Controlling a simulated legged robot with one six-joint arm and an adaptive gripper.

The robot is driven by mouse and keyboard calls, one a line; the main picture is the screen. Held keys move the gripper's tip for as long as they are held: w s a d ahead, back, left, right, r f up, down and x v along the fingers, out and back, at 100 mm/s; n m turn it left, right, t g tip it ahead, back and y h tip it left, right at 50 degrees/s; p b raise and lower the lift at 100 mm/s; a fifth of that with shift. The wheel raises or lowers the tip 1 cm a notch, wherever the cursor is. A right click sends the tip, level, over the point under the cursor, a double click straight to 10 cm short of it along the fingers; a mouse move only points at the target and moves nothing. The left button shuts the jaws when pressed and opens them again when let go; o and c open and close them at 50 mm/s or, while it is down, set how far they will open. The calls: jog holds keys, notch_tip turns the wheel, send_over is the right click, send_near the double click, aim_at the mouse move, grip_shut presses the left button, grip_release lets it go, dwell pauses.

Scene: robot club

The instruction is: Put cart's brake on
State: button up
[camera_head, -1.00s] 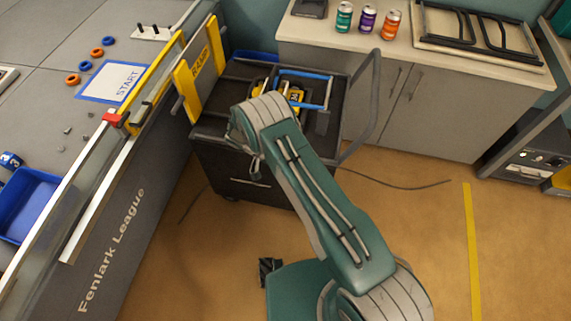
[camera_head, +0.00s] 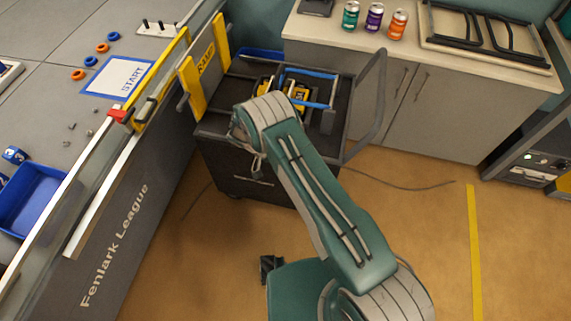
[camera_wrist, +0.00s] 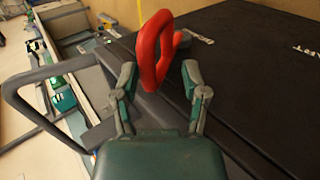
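The cart (camera_head: 250,180) is dark with a grey push handle (camera_head: 375,110), and it stands beside the game table. In the wrist view, its dark surface (camera_wrist: 235,60) carries pale lettering too unclear to read, and a grey handle bar (camera_wrist: 30,110) shows at left. A red loop-shaped lever (camera_wrist: 165,45) stands up at the cart. My gripper (camera_wrist: 158,72) is open, its two fingers apart on either side of the red lever. I cannot tell whether either finger touches it. In the head view my arm hides the lever and most of the gripper.
Yellow and blue items (camera_head: 305,88) lie on the cart. A cabinet (camera_head: 425,105) with cans is behind.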

jog(key=shift+d, duration=0.2)
jog(key=v, duration=1.2)
jog(key=shift+a, duration=0.1)
